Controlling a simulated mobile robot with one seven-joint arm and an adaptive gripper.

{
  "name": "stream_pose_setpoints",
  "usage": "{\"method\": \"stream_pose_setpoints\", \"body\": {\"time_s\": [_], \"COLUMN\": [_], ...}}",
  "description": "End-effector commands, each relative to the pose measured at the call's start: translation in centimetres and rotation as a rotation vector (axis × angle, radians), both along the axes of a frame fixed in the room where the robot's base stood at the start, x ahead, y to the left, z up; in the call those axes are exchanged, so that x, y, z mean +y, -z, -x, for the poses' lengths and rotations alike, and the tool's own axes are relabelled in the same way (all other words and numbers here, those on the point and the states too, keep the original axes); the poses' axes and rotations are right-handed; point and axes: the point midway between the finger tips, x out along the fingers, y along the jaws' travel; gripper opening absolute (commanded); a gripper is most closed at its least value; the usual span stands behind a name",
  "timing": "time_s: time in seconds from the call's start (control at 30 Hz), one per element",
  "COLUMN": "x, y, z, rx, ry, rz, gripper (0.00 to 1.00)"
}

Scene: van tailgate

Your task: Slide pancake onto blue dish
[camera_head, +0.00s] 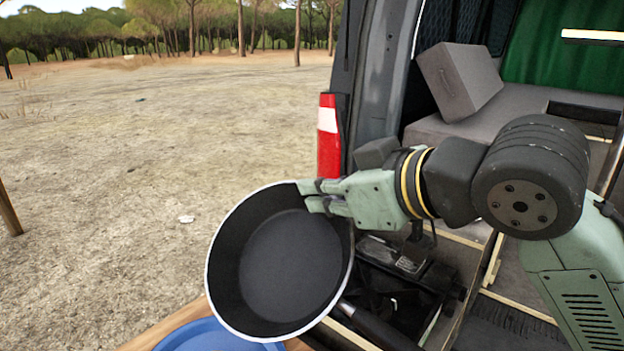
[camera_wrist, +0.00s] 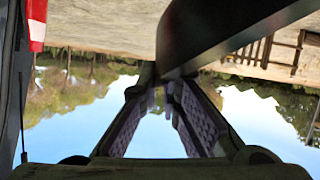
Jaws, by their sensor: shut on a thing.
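A dark frying pan (camera_head: 290,265) with a pale rim is tilted in the head view, its inside facing the camera. The inside looks empty. My gripper (camera_head: 308,196) is shut on the pan's upper right wall near the rim. In the wrist view my gripper (camera_wrist: 166,98) has its purple-grey pads closing on the pan's dark wall (camera_wrist: 205,35). The blue dish (camera_head: 215,338) lies below the pan at the bottom edge. Only part of it shows; the pan and the picture edge hide the rest. No pancake is visible in either view.
The dish is on a wooden surface (camera_head: 160,334). Right of the pan is the open van, with an open compartment (camera_head: 390,290) of dark gear and a grey cushion (camera_head: 460,82). A red and white tail light (camera_head: 328,135) stands behind. Open sandy ground lies left.

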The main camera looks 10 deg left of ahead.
Motion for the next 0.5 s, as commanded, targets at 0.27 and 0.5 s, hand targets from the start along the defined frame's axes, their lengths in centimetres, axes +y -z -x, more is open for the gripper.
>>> {"method": "stream_pose_setpoints", "body": {"time_s": [0.27,0.5], "x": [-1.3,-2.3], "y": [2.2,3.9], "z": [-1.4,-2.6], "rx": [0.153,0.284], "ry": [0.002,0.003], "rz": [-0.137,-0.247], "gripper": [0.00,0.00]}}
